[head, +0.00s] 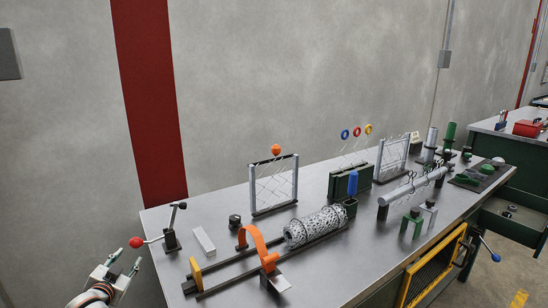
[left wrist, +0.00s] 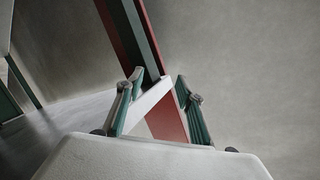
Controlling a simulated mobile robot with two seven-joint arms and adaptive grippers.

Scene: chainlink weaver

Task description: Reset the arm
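My left gripper (head: 125,259) is at the lower left of the head view, off the left end of the metal workbench (head: 225,262). Its two fingers are apart with nothing between them; in the left wrist view the open fingers (left wrist: 158,80) point toward the wall. Just above the fingertips in the head view is a red ball knob (head: 136,242) on a rod from a small black lever stand (head: 171,240). The gripper looks apart from the knob, though depth is hard to tell. My right gripper is in neither view.
An open green drawer (head: 510,222) juts out at right. A grey wall stands behind.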

